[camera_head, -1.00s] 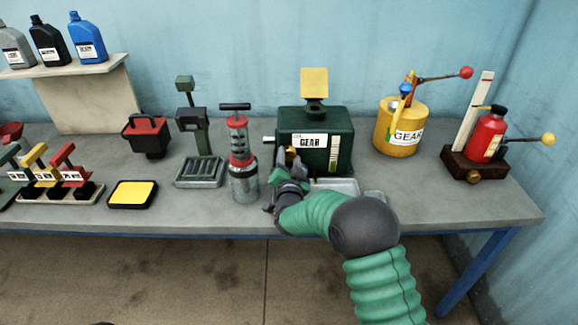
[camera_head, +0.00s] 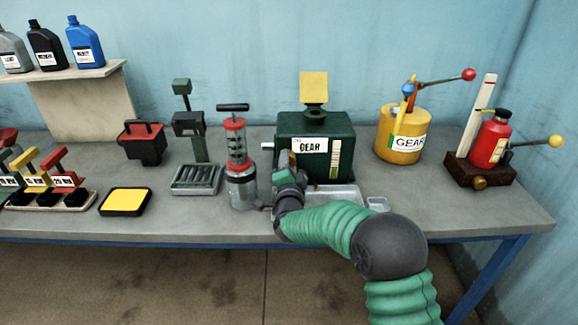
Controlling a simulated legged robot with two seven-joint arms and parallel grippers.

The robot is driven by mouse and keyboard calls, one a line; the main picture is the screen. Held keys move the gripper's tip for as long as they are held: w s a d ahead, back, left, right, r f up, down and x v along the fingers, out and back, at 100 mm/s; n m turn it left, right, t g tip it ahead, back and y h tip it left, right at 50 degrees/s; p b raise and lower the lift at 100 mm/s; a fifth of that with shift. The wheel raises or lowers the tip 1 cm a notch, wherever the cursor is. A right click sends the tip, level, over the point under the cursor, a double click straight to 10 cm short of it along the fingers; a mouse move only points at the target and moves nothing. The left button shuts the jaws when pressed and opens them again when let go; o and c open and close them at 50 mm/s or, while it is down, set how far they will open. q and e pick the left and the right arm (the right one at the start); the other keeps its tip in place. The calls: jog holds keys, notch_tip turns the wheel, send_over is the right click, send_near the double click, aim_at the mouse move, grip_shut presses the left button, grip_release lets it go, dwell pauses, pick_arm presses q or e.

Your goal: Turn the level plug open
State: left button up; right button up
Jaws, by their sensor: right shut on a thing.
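The dark green gear box (camera_head: 343,128) stands at the back middle of the bench, with a GEAR label, a pale level strip and a yellow flap raised on top. My right gripper (camera_head: 287,168) is at the lower front left of the box. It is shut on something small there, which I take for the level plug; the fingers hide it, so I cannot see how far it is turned. My right arm comes in from the lower right. My left gripper is not in view.
A red and clear pump cylinder (camera_head: 238,165) stands close left of my right gripper. A metal tray (camera_head: 345,194) lies before the box. A yellow GEAR can (camera_head: 400,135) and a red bottle (camera_head: 490,140) stand right. A yellow pad (camera_head: 125,201) lies left.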

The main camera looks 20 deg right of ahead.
jog(key=shift+a+f, duration=0.15)
jog(key=shift+f, duration=0.15)
jog(key=o, duration=1.4)
jog(key=shift+w, duration=0.2)
jog(key=shift+s+r, duration=0.15)
jog(key=shift+s, duration=0.05)
jog(key=v, duration=1.6)
jog(key=shift+s+p, duration=0.3)
jog(key=shift+p, duration=0.15)
